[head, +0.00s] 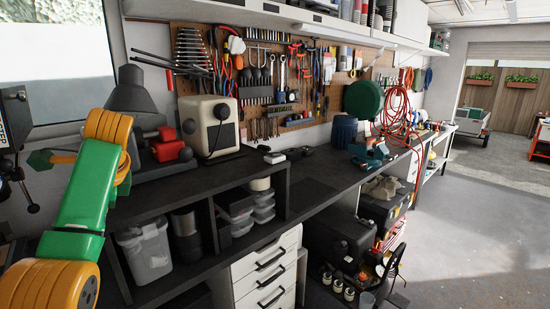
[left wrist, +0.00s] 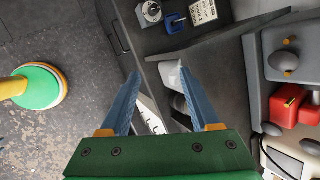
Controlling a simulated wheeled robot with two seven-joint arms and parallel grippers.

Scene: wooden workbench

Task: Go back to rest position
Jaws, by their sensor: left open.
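My left arm, green with yellow joints, rises along the left side of the head view in front of the workbench (head: 300,192). Its gripper fingers cannot be made out clearly there. In the left wrist view my left gripper (left wrist: 159,73) shows two blue-grey fingers spread apart on a green base. It is open, with nothing between the fingers. Beyond the fingers lie the dark bench's shelf compartments and a pale bin (left wrist: 170,76). My right gripper is in neither view.
A black lamp (head: 132,95), a red object (head: 170,150) and a cream box-shaped device (head: 208,125) stand on the bench near my left arm. White drawers (head: 265,268) and a clear bin (head: 146,252) are below. The floor (head: 470,220) at right is open.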

